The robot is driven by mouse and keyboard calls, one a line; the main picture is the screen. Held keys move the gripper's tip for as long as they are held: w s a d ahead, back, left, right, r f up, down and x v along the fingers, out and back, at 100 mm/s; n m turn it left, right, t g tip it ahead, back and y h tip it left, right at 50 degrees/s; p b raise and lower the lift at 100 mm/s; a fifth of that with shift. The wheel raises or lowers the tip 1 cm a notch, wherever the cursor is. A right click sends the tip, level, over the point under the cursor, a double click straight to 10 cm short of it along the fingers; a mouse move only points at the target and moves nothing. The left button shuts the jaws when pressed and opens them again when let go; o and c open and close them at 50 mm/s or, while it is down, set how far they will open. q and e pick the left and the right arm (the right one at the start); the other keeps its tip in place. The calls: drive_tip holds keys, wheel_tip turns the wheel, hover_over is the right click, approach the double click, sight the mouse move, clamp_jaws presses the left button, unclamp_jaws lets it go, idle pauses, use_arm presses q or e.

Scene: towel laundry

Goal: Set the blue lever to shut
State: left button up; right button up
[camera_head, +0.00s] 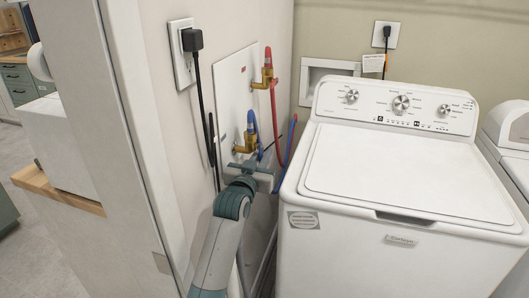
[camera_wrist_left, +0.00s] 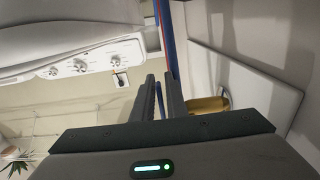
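The blue lever (camera_head: 251,121) stands roughly upright on the lower brass valve (camera_head: 247,143), which is on the white wall panel. My left gripper (camera_head: 266,162) is just below and in front of this valve, close to it in the picture. In the left wrist view the fingers (camera_wrist_left: 162,98) are apart with a narrow gap. A thin blue strip shows in line with the gap; I cannot tell whether it is the lever or a hose. Part of the brass valve (camera_wrist_left: 207,105) shows beside the fingers. My right gripper is out of view.
The red-handled valve (camera_head: 268,75) sits above, with a red hose (camera_head: 275,120) hanging down. A blue hose (camera_head: 287,150) runs beside the washing machine (camera_head: 390,240). A black plug (camera_head: 192,40) and its cord hang left of the panel. The gap between wall and washer is narrow.

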use_arm(q)
drive_tip(key=shift+w+d, duration=0.2)
drive_tip(key=shift+w, duration=0.4)
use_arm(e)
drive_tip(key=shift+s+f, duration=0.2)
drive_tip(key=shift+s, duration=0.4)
use_arm(q)
clamp_jaws()
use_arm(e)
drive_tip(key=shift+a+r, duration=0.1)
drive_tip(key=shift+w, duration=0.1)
